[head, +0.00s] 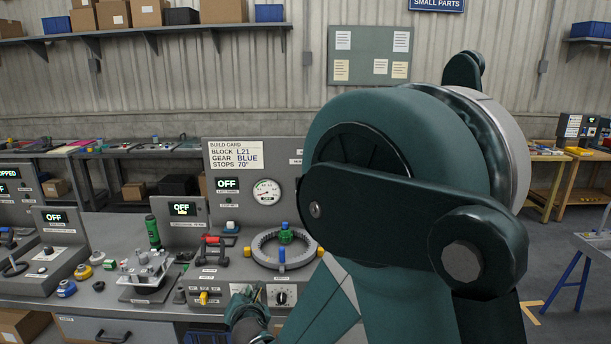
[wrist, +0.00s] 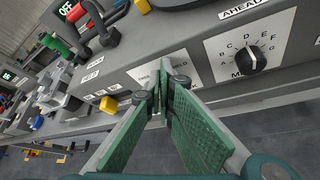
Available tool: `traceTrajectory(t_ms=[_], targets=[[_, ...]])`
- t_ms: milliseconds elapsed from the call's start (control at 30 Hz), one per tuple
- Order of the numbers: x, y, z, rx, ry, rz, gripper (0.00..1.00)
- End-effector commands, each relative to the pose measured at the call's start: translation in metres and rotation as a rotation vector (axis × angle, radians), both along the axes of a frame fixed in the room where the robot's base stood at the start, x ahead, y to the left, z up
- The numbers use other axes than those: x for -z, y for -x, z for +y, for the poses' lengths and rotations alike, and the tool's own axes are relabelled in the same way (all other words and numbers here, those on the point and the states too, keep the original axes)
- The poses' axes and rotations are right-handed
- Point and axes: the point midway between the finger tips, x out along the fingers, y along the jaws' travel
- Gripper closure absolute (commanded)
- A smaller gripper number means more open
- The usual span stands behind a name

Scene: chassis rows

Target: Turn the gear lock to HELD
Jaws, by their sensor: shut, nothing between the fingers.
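My gripper (wrist: 166,82) is shut and empty, its green fingers meeting in front of the bench's front panel. In the head view my gripper (head: 242,296) is low at the bench front, partly hidden by my own arm.
A black dial (wrist: 246,59) with letters around it is on the front panel to the right. A grey ring (head: 262,250) with blue, green and yellow parts stands on the bench above. Red and black handles (head: 212,246) stand left of the ring. A build card (head: 236,155) hangs behind.

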Motion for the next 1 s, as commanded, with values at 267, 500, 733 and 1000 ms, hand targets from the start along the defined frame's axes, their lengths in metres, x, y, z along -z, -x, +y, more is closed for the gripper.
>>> traceTrajectory(t_ms=[267, 500, 733, 1000], targets=[[0.0026, 0.0, 0.0002, 0.0, 0.0, 0.0, 1.0], [0.0033, -0.0001, 0.0003, 0.0, 0.0, 0.0, 1.0], [0.0036, -0.0003, -0.0009, 0.0, 0.0, 0.0, 1.0], [0.0048, -0.0006, -0.0049, 0.001, 0.0, 0.0, 1.0]])
